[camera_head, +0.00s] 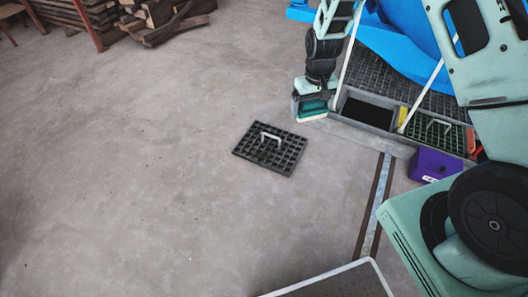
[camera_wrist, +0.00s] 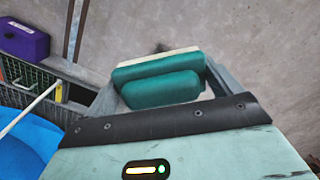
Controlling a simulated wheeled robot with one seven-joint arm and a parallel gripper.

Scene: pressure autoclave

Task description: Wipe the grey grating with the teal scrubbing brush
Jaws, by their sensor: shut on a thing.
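My gripper (camera_head: 308,96) is at the upper right of the head view, shut on the teal scrubbing brush (camera_head: 314,105). In the wrist view the brush (camera_wrist: 160,88) sits between my two grey fingers, with a pale edge on its far side. The brush is just left of the framed trough; whether it touches the floor or the frame I cannot tell. A dark grey grating (camera_head: 268,150) with a pale handle lies flat on the floor, below and left of my gripper and apart from it. A larger grey grating (camera_head: 385,75) lies beneath the blue vessel.
The trough frame (camera_head: 390,143) has a dark open bay (camera_head: 368,110) and a green-tinted grating with a handle (camera_head: 440,132). A purple box (camera_head: 433,165) stands in front. Pale rods (camera_head: 420,95) slant over the trough. Stacked wood (camera_head: 150,15) is far left. The left floor is clear.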

